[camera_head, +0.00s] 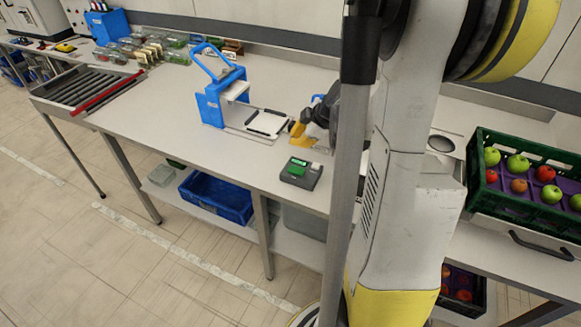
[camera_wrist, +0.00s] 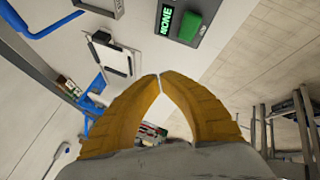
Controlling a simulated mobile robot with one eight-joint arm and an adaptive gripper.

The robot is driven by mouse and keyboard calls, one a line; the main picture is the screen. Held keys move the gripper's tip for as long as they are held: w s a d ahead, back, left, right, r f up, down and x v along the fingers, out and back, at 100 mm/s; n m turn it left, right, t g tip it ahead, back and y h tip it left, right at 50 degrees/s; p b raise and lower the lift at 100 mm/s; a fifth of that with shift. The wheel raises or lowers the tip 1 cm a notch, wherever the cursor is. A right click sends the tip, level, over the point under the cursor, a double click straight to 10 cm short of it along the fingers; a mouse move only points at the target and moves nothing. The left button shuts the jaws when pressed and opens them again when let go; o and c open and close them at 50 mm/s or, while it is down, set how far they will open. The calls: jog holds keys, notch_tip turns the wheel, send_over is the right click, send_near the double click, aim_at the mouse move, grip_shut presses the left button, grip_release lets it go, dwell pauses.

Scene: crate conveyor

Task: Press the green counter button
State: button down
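The green counter button (camera_head: 293,171) sits on a small dark grey box (camera_head: 311,179) near the front edge of the counter, with a lit green display (camera_head: 299,162) behind it. In the wrist view the green button (camera_wrist: 190,25) is at the top, beside the display (camera_wrist: 166,20), which seems to read "NONE". My gripper (camera_head: 297,130) is above the counter, behind the box and apart from it. In the wrist view the yellow fingers of my gripper (camera_wrist: 159,76) meet at the tips with nothing between them.
A blue press-like stand (camera_head: 212,105) and a white plate (camera_head: 267,123) are left of my gripper. A green crate of fruit (camera_head: 476,170) is at the right. A roller tray (camera_head: 115,95) and several packs are at the far left.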

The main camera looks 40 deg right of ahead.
aim_at(292, 165)
jog(key=shift+f, duration=0.1)
notch_tip(292, 165, down, 9)
jog(key=b, duration=0.7)
jog(key=shift+w+a+r, duration=0.1)
jog(key=shift+r, duration=0.1)
dwell(1.0)
jog(key=shift+f+b, duration=0.45)
jog(key=shift+f+b, duration=0.45)
jog(key=shift+f, duration=0.05)
dwell(0.6)
jog(key=shift+r+p, duration=0.7)
jog(key=shift+r, duration=0.25)
jog(key=shift+r+p, duration=1.9)
jog(key=shift+r, duration=0.6)
